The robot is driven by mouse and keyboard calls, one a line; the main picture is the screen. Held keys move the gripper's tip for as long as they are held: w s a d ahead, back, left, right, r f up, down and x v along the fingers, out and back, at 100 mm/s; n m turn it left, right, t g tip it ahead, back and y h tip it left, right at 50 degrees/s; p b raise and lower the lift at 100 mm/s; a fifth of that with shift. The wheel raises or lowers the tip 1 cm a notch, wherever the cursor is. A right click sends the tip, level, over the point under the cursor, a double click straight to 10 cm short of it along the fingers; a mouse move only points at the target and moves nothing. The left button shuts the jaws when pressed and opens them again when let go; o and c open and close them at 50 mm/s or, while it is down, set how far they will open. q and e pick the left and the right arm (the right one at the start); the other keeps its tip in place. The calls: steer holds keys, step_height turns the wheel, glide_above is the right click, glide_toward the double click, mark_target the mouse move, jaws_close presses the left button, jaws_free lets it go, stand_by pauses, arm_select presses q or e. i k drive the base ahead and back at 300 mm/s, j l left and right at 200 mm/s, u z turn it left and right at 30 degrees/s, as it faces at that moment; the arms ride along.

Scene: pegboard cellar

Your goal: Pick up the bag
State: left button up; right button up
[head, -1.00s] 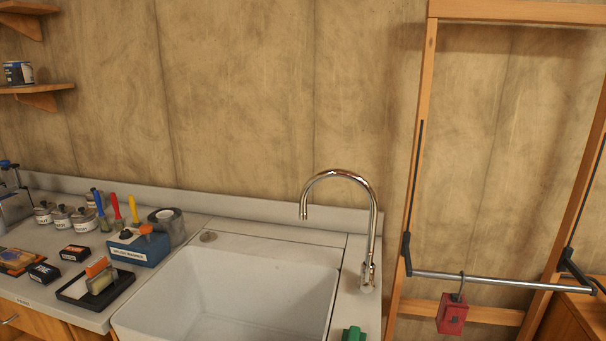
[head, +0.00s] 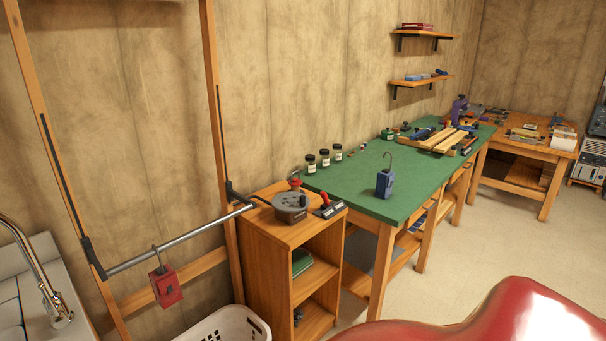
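Nothing in the head view is clearly a bag. A small red boxy thing (head: 165,287) hangs by a hook from a metal rail (head: 180,241) at the left. A similar blue boxy thing (head: 385,184) with a hook on top stands upright on a green-topped workbench (head: 345,186). I cannot tell whether either is a bag. Neither of my grippers is in view.
A wooden shelf unit (head: 272,261) stands between the rail frame and the workbench. A white basket (head: 228,328) is on the floor in front. A large glossy red shape (head: 470,325) covers the bottom right. Pale floor (head: 505,255) is open at the right.

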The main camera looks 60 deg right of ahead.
mark_target(385, 177)
steer(key=z, duration=2.45)
steer(key=u, duration=1.3)
steer(key=i+l, duration=0.15)
steer(key=l, duration=0.2)
steer(key=i+l, duration=0.2)
steer(key=l, duration=0.2)
steer(key=i+l, duration=0.15)
steer(key=l, duration=0.2)
steer(key=i+l, duration=0.15)
steer(key=l, duration=0.25)
steer(key=i+l, duration=0.2)
steer(key=l, duration=0.15)
steer(key=i+l, duration=0.15)
steer(key=l, duration=0.25)
steer(key=i+l, duration=0.15)
steer(key=l, duration=0.2)
steer(key=i+l, duration=0.2)
steer(key=l, duration=0.2)
steer(key=i+j, duration=0.35)
steer(key=i+j+z, duration=0.05)
